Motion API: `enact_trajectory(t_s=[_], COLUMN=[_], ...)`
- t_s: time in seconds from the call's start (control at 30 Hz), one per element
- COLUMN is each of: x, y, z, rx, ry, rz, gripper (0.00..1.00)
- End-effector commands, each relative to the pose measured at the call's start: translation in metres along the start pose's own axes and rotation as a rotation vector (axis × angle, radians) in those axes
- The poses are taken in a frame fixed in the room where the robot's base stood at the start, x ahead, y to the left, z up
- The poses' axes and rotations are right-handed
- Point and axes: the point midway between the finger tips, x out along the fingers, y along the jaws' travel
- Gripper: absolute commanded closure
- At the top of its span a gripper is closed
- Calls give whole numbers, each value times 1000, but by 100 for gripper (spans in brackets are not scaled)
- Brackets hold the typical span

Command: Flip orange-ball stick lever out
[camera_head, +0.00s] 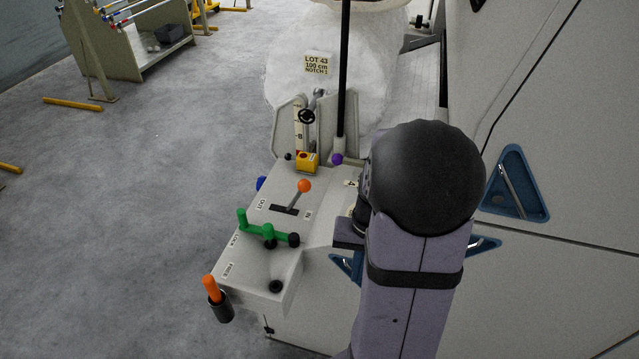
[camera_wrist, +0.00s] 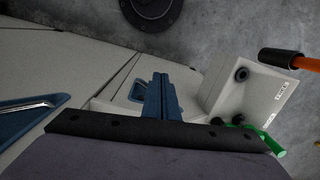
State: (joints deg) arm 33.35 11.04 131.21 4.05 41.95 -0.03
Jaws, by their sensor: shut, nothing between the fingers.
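The orange-ball stick lever (camera_head: 304,186) stands up from a dark slot on top of the pale control console (camera_head: 322,206). An OUT label is left of the slot and an IN label right of it; the stick leans toward the IN side. My gripper's blue fingers (camera_wrist: 160,98) are shut and empty in the wrist view, beside the console. In the head view the fingers are hidden by my arm, which is to the right of the console. The orange ball does not show in the wrist view.
A green lever (camera_head: 268,233) sits nearer than the orange ball, and an orange handle (camera_head: 211,289) at the console's front left. A yellow block (camera_head: 307,162) and a purple knob (camera_head: 338,159) lie behind. A machine panel (camera_head: 560,200) stands right.

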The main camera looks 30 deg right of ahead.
Motion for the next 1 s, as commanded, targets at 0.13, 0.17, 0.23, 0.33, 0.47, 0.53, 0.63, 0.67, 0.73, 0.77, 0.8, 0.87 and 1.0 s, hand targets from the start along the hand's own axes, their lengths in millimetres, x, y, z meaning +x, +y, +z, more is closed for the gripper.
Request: enact_trajectory(t_s=[0.13,0.17,0.23,0.33,0.47,0.53,0.63,0.67,0.73,0.77,0.8,0.87,1.0], x=[-19,-25,-37,-59,-96,-115,-137,-140,-140,-140,-140,-140,-140], y=[18,20,21,12,-6,-15,-29,-33,-40,-42,-43,-43,-43], z=[-62,-74,-99,-132,-165,-177,-185,-184,-177,-175,-172,-170,-170], rx=[176,203,256,302,339,354,376,384,400,405,408,412,418], ry=[54,67,95,134,184,203,206,193,157,147,136,126,125], rz=[-76,-93,-133,-196,-281,-324,-388,-406,-430,-435,-437,-437,-437], gripper=[100,100,100,100,100,100,100,100,100,100,100,100,100])
